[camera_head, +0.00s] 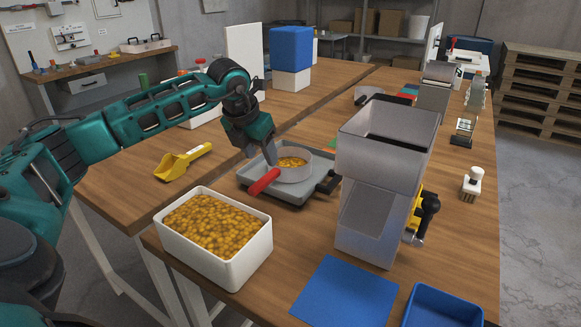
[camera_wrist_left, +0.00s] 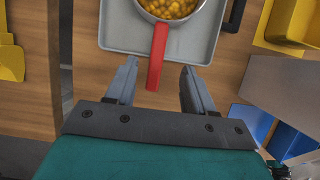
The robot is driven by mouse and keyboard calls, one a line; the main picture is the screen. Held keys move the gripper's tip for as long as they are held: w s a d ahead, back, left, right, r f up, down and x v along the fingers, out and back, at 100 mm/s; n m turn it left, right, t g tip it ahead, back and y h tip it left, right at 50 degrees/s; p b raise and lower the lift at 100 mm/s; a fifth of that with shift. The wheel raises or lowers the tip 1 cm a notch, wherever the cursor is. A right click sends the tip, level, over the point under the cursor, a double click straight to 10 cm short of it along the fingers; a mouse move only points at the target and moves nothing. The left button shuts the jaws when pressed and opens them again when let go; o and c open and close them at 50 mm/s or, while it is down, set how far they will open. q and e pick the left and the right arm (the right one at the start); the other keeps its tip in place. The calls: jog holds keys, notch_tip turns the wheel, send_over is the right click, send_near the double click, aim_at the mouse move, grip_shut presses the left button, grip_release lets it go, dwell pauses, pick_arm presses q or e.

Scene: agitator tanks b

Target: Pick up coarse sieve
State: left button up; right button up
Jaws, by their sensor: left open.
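The coarse sieve is a round metal pan (camera_head: 296,171) with a red handle (camera_head: 264,182), holding yellow-orange pieces. It sits on a grey tray (camera_head: 277,189) on the wooden table. In the left wrist view, the sieve's red handle (camera_wrist_left: 158,57) points down toward my left gripper (camera_wrist_left: 158,68), and the grey tray (camera_wrist_left: 198,50) lies under the pan. My left gripper (camera_head: 262,162) is open, pointing down at the handle. In the wrist view the handle's end shows between the two fingers, with a gap on each side. Whether the fingers are level with it is unclear. My right gripper is out of view.
A white bin of orange pieces (camera_head: 216,227) stands in front of the tray. A tall grey hopper (camera_head: 386,150) stands close to its right. A yellow scoop (camera_head: 182,163) lies to the left. A blue mat (camera_head: 346,293) and blue tray (camera_head: 443,306) lie in front.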

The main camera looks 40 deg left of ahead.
aim_at(269, 174)
pick_arm(q)
jog(key=x, duration=1)
jog(key=shift+a, duration=0.1)
jog(key=shift+r, duration=0.15)
grip_shut()
